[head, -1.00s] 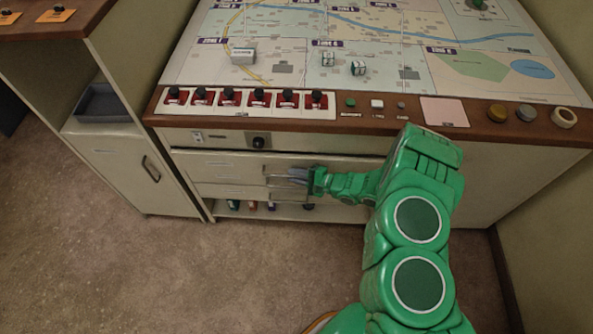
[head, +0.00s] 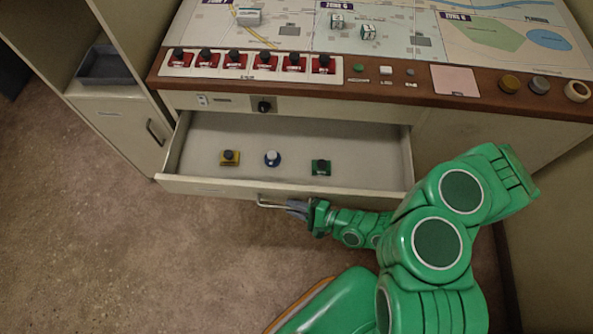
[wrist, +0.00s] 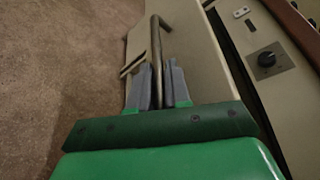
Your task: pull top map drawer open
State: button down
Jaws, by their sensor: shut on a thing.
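The top map drawer (head: 200,187) stands pulled well out of the console in the head view, and its inside shows. In it lie a yellow piece (head: 230,158), a blue-and-white round piece (head: 272,158) and a green piece (head: 321,167), each set apart. My gripper (head: 291,206) is in front of the drawer front, shut on the drawer's bar handle (head: 265,204). In the wrist view the grey fingers of my gripper (wrist: 158,88) lie on both sides of the metal handle (wrist: 156,50). The right part of the handle is hidden by my gripper in the head view.
Above the drawer are a panel with a black knob (head: 264,106) and a row of red switches (head: 250,63). A cabinet (head: 115,125) with a grey tray (head: 108,66) stands at left. The floor (head: 120,260) in front is clear at left.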

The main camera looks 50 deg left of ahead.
jog(key=shift+s+d, duration=1.55)
jog(key=shift+d, duration=0.05)
jog(key=c, duration=1.4)
grip_release()
jog(key=shift+c, duration=0.2)
jog(key=shift+d, duration=0.1)
jog(key=v, duration=0.7)
jog(key=shift+w+d, duration=0.15)
jog(key=shift+d, duration=0.1)
jog(key=shift+r, duration=0.1)
